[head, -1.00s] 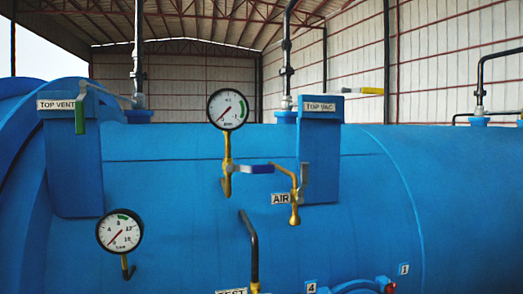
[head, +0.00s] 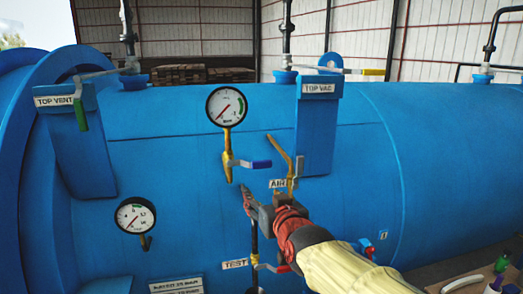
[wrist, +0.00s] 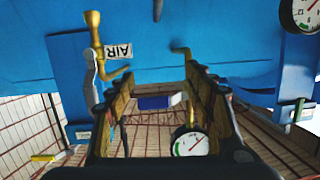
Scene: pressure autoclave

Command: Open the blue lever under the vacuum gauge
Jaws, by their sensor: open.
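The vacuum gauge (head: 226,106), white-faced with a black rim, stands above a brass valve (head: 228,160) on the blue vessel. The valve's blue lever (head: 262,164) points right, roughly level. My gripper (head: 248,196) is just below the lever in the head view, open and empty, apart from it. In the wrist view the picture is upside down. There the blue lever (wrist: 156,102) shows in the gap between the open fingers of my gripper (wrist: 160,78), and the gauge (wrist: 190,143) shows low in the frame. I cannot tell the exact distance to the lever.
A brass AIR pipe (head: 294,165) with a grey handle is close right of the lever. A second gauge (head: 135,215) is lower left. The TOP VAC post (head: 318,130) stands at the right.

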